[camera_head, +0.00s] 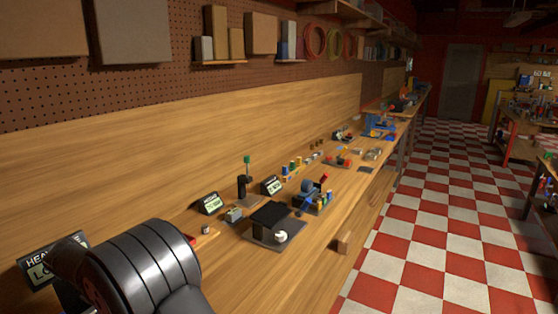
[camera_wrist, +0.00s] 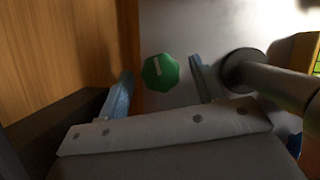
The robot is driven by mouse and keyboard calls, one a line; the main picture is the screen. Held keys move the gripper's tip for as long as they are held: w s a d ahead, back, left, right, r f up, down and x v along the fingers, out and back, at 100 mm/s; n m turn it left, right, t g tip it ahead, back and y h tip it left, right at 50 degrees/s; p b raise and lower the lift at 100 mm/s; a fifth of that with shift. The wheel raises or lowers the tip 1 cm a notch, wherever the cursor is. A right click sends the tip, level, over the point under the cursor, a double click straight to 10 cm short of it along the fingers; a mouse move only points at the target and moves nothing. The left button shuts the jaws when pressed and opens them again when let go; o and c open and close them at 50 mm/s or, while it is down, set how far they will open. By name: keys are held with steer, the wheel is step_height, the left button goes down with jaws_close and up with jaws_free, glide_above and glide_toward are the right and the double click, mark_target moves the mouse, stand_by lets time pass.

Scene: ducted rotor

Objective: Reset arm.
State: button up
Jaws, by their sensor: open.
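In the wrist view my gripper (camera_wrist: 161,68) is open, with its two blue-grey fingers apart. A green faceted knob with a white mark (camera_wrist: 160,72) shows between the fingertips. I see no contact between it and either finger, and its distance from them is hard to judge. A dark cylinder on a grey rod (camera_wrist: 275,80) stands just right of the right finger. In the head view, my dark arm link fills the lower left, and my gripper cannot be made out.
The wooden bench (camera_head: 300,270) holds a black-topped fixture with a white knob (camera_head: 280,236), a black stand with a green top (camera_head: 246,180), a blue device (camera_head: 312,192) and small signs (camera_head: 208,203). Several more items stand farther back. The checkered floor (camera_head: 440,220) at right is clear.

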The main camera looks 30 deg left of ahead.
steer(key=shift+d+n, duration=0.1)
steer(key=shift+n, duration=0.4)
steer(key=v, duration=1.4)
steer(key=shift+d, duration=0.2)
